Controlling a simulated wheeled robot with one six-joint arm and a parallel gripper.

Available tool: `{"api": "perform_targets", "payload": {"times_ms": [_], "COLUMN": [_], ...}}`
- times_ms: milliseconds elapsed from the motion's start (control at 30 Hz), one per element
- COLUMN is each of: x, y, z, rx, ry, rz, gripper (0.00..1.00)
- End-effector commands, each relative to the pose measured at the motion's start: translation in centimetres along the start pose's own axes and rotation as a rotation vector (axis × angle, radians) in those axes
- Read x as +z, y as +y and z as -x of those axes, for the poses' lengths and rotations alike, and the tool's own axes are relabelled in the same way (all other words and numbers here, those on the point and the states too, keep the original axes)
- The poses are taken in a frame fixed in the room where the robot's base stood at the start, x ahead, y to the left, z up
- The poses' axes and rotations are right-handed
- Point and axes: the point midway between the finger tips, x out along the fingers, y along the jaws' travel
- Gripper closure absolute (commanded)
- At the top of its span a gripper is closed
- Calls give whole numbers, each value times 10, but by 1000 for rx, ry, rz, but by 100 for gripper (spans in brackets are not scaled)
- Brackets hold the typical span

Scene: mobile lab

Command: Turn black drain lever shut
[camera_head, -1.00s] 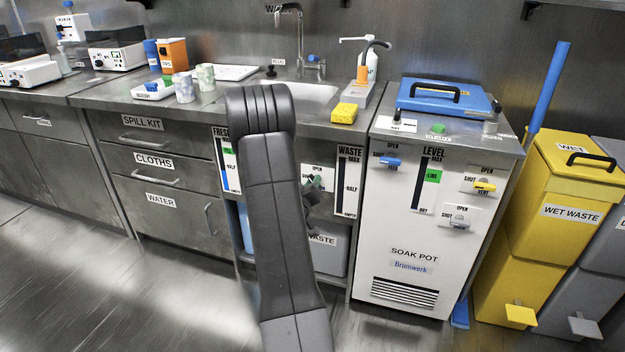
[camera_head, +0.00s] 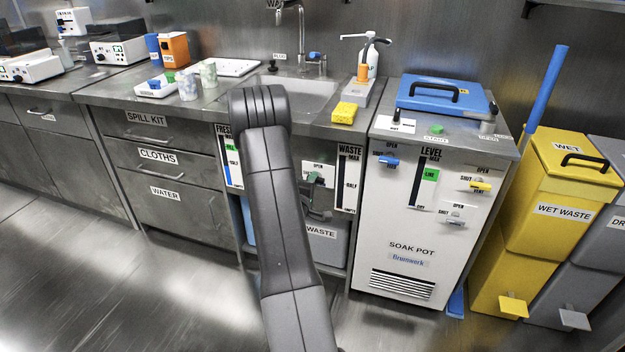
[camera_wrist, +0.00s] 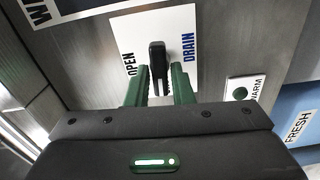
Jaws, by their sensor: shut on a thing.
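The black drain lever (camera_wrist: 157,62) stands out from a white plate (camera_wrist: 133,32) marked OPEN and DRAIN in the wrist view. The green fingers of my gripper (camera_wrist: 158,88) are on both sides of it and shut on it. OPEN is to the left of the lever and DRAIN to its right; no SHUT mark is visible there.
The WASTE gauge (camera_head: 347,180) is right of the plate and the FRESH gauge (camera_head: 229,157) left of it. The soak pot (camera_head: 410,235) stands to the right. A sink (camera_head: 300,95) is above. The floor at left is clear.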

Motion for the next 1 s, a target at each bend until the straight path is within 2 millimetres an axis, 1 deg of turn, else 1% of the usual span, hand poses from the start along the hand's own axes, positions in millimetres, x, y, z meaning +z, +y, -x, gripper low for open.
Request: {"api": "perform_targets", "payload": {"times_ms": [300, 733, 767, 800, 833, 1000], "x": [-1, -1, -1, -1, -1, 0], "y": [0, -1, -1, -1, -1, -1], "z": [0, 0, 0, 0, 0, 0], "rx": [0, 0, 0, 0, 0, 0], "ry": [2, 2, 2, 2, 2, 1], "rz": [82, 89, 89, 89, 89, 88], "gripper": [100, 100, 75, 67, 64, 64]}}
